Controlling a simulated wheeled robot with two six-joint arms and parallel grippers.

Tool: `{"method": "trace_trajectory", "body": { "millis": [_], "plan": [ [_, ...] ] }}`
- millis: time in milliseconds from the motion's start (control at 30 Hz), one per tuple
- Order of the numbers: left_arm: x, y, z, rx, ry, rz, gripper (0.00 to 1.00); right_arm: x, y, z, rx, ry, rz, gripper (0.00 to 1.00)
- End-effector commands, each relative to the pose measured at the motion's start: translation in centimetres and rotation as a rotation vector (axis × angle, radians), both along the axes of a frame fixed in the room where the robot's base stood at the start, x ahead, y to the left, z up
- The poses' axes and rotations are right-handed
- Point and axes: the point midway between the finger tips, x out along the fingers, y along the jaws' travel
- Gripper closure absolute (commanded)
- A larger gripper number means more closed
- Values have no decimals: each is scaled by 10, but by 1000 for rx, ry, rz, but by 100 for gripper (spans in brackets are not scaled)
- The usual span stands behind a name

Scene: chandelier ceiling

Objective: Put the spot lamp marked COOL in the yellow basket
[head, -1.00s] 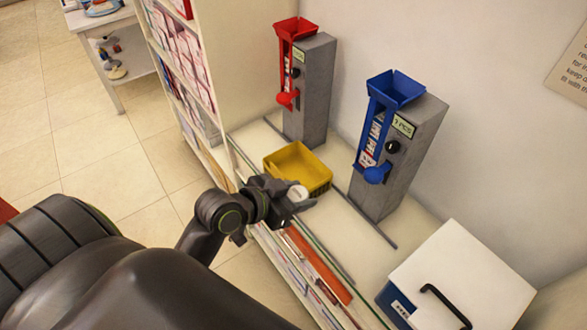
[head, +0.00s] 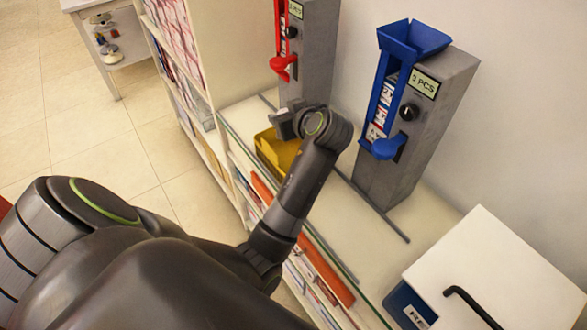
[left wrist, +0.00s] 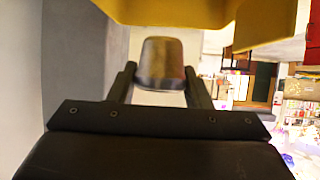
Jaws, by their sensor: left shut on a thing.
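The yellow basket (head: 278,152) stands on the counter in front of the red dispenser. My left gripper (head: 284,122) is over the basket's back part, and my wrist covers some of the basket. In the left wrist view the gripper (left wrist: 160,72) is shut on a short silver-grey lamp (left wrist: 160,55), held between the two fingers. No marking can be read on the lamp. The yellow basket also fills the top of that view (left wrist: 190,12). The lamp is hidden in the head view. My right gripper is not in view.
The red dispenser (head: 308,60) and the blue dispenser (head: 432,120) stand along the wall behind the basket. A blue box with a white lid and black handle (head: 480,270) is at the right. A shelf unit (head: 220,60) is at the left. The counter between is mostly clear.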

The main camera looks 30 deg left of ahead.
Motion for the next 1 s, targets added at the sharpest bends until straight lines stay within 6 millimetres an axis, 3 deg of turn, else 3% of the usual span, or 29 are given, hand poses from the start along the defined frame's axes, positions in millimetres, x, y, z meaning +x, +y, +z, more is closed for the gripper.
{"method": "trace_trajectory", "body": {
  "millis": [200, 500, 667, 900, 1000],
  "plan": [
    [-1, 0, 2, 1, 4, 117, 79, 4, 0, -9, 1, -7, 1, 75],
    [-2, 0, -47, 2, 6, 122, 79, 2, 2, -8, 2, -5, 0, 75],
    [-2, 0, -58, 1, 5, 122, 79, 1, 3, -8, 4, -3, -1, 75],
    [-2, 0, -90, 2, 7, 119, 79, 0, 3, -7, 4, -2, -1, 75],
    [-1, 0, -92, 1, 3, 120, 79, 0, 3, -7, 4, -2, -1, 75]
  ]
}}
